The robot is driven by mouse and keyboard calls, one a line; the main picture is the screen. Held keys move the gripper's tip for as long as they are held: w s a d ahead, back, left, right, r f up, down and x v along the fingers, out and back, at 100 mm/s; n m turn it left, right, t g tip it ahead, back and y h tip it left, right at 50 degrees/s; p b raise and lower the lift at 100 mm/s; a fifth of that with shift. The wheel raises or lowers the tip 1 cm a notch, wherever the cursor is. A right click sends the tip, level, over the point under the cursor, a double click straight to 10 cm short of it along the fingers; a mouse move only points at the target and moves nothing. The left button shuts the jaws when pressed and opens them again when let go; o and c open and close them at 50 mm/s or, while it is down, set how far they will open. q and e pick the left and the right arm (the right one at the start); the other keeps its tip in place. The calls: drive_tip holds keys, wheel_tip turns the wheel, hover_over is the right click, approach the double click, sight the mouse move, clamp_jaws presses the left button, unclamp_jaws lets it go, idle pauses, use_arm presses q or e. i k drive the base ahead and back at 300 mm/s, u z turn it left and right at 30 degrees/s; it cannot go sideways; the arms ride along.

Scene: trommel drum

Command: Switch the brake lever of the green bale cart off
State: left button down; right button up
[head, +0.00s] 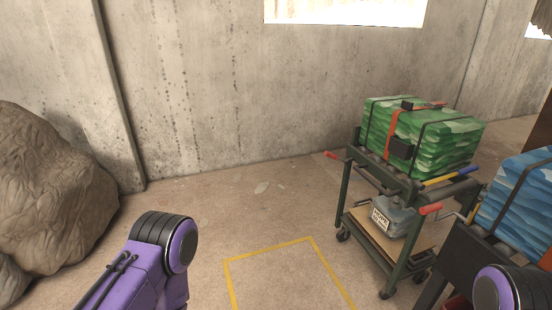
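The green bale cart (402,240) stands at the right, a dark green frame on wheels. A strapped green bale (425,140) lies on its top. A red-tipped handle (332,155) sticks out at its left end, and another red grip (430,209) shows at its near right corner. A blue and yellow bar (450,176) lies along its right end. I cannot tell which of these is the brake lever, or its setting. My purple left arm is at the lower left and part of my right arm at the lower right. Neither gripper is in the picture.
A labelled grey box (396,215) sits on the cart's lower shelf. A blue bale (520,205) on a dark stand is close by at the right edge. A yellow floor outline (268,249) encloses clear floor.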

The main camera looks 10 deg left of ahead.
sight(329, 154)
drive_tip(key=u, duration=0.25)
drive_tip(key=i, duration=1.5)
drive_tip(key=z, duration=0.9)
